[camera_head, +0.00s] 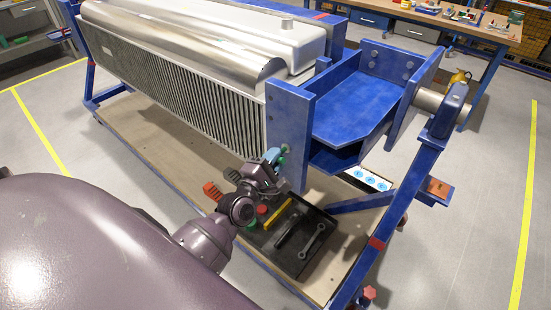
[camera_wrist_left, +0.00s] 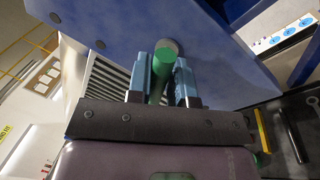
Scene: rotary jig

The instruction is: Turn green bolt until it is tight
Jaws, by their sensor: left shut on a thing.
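The green bolt (camera_wrist_left: 160,78) shows in the left wrist view between two light blue fingers, with its far end at a round grey fitting on the blue jig plate (camera_wrist_left: 105,22). My left gripper (camera_wrist_left: 161,75) is shut on the bolt. In the head view my left gripper (camera_head: 275,156) is at the lower part of the blue jig plate (camera_head: 289,125), and the bolt's green end (camera_head: 284,148) just shows there. How far the bolt is screwed in cannot be told. My right gripper is not in view.
A black tool tray (camera_head: 318,262) with a wrench and other tools lies on the jig's base board below my left gripper. A large ribbed metal part (camera_head: 165,75) hangs in the blue frame. A workbench (camera_head: 440,22) stands at the back right.

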